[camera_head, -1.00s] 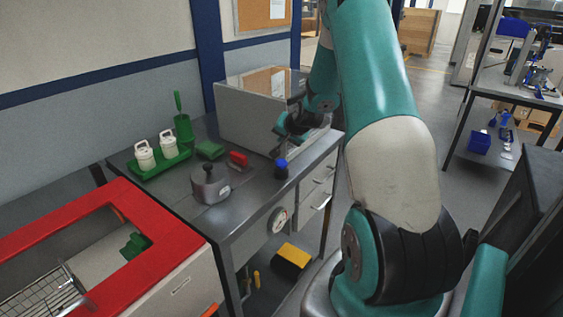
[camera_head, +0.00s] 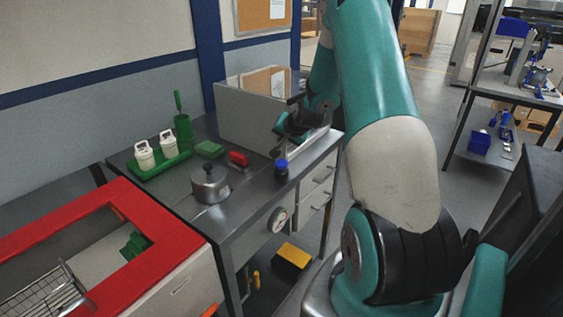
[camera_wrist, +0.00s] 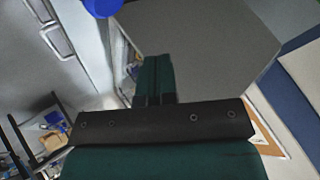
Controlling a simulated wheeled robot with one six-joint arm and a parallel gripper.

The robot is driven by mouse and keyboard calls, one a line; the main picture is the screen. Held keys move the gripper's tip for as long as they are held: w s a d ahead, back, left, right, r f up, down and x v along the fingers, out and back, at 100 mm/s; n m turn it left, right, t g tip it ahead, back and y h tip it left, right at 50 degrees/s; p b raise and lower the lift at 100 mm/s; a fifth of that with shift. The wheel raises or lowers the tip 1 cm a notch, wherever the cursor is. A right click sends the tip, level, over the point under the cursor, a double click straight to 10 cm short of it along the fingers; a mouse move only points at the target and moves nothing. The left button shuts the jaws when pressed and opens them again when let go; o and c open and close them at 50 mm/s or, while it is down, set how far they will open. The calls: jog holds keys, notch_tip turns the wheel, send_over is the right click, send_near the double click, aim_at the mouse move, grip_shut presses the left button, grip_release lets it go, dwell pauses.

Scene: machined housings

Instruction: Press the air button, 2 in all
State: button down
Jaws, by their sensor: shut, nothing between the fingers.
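My gripper (camera_head: 279,152) is over the right part of the steel bench, in front of a grey box and close to a dark round item with a blue top (camera_head: 282,164). In the wrist view my gripper's green fingers (camera_wrist: 153,68) are together with nothing between them. A blue round shape (camera_wrist: 102,6), probably that same blue top, shows at the upper edge, apart from the fingertips. I cannot tell for sure whether this blue-topped item is the air button; no label is readable. Contact between fingers and blue top is not visible.
The grey box (camera_head: 240,112) stands behind my gripper. A red-framed cabinet (camera_head: 150,275) is front left.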

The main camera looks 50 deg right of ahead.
dwell(0.3)
jog(key=s+a+r+n+g+y, duration=0.1)
jog(key=s+a+r+n+y, duration=0.3)
jog(key=a, duration=1.1)
jog(key=w+a+r+n+g+y, duration=0.15)
jog(key=a+r+n, duration=0.5)
jog(key=a, duration=0.95)
jog(key=s+a+r+n+g, duration=0.1)
jog(key=s+a+n+g, duration=0.1)
jog(key=s+a, duration=0.3)
jog(key=s+a+r+n+g+y, duration=0.1)
jog(key=s+a+n, duration=0.3)
jog(key=s, duration=0.7)
jog(key=s+a+r+n+g+y, duration=0.1)
jog(key=s+a+r+n+g, duration=0.2)
jog(key=s+a, duration=0.3)
jog(key=s, duration=0.2)
jog(key=shift+s+r+n, duration=0.15)
jog(key=shift+s+n, duration=0.15)
jog(key=shift+n, duration=0.05)
